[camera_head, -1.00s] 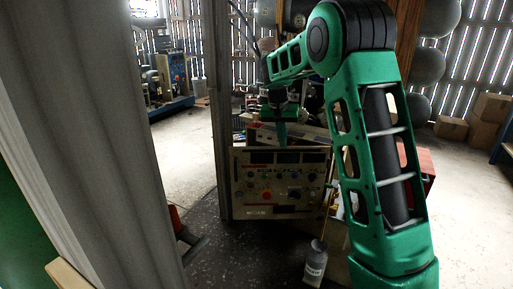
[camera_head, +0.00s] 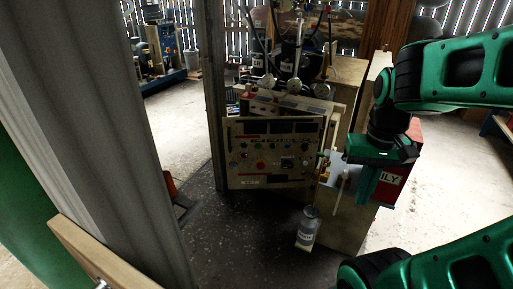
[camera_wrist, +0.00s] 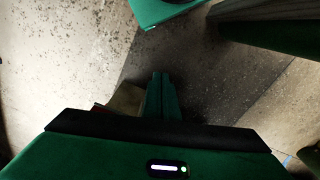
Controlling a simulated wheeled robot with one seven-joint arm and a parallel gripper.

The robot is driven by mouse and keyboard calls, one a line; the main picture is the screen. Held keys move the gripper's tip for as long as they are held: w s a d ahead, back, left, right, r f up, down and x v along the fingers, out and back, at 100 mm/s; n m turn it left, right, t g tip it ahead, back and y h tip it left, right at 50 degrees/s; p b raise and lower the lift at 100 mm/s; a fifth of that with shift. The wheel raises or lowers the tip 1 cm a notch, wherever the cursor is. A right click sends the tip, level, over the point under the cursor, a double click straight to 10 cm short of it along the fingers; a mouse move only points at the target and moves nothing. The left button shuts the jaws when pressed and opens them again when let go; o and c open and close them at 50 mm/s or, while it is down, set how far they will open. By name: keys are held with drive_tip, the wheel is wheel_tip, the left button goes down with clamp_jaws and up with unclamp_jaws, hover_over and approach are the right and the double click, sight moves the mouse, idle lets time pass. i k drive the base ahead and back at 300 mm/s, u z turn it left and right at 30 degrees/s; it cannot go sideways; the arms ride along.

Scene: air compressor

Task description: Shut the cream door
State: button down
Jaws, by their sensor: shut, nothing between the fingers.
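A cream panel (camera_head: 347,226), which looks like the door, stands upright at an angle to the right of the cream control face (camera_head: 268,152). It carries a pale upright handle (camera_head: 341,188). My gripper (camera_head: 364,198) points down in front of the panel's right part and hides some of it. I cannot tell whether the fingers touch it. In the wrist view the green fingers (camera_wrist: 161,92) are together and empty, with a cream surface (camera_wrist: 126,98) just left of them. The hinge side is not clear.
A grey bottle (camera_head: 308,228) stands on the floor before the panel. A red box (camera_head: 398,178) is behind my gripper. A grey post (camera_head: 100,130) fills the left, with a pale board (camera_head: 90,255) at its foot. Floor is clear at front centre and far right.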

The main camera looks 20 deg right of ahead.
sight(246, 175)
drive_tip(key=k, duration=0.95)
drive_tip(key=z, duration=0.7)
drive_tip(key=i, duration=1.35)
drive_tip(key=u, duration=0.8)
